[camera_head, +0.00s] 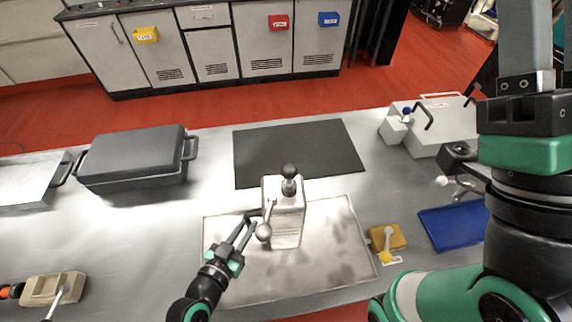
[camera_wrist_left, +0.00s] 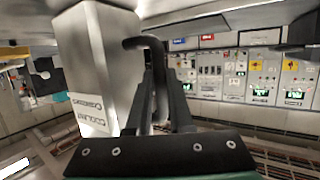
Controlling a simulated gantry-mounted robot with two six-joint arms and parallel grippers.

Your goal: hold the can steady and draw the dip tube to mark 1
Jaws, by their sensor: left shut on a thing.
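The pale metal can (camera_head: 288,228) stands upright on the bright metal tray (camera_head: 330,265). A dark round knob (camera_head: 289,171) on a short stem tops it, probably the dip tube's end; no mark is readable. A grey rod with a ball end (camera_head: 264,232) hangs at the can's left front. My left gripper (camera_head: 251,222) is at the can's left side, shut on its dark handle. In the left wrist view the can (camera_wrist_left: 100,65) shows lettering, and the curved handle (camera_wrist_left: 146,43) lies between the fingers.
A black mat (camera_head: 297,150) lies behind the tray. A dark lidded case (camera_head: 135,155) stands left and a white box (camera_head: 445,125) back right. A yellow block (camera_head: 388,237) and a blue mat (camera_head: 453,224) lie right of the tray. A beige holder (camera_head: 52,288) sits front left.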

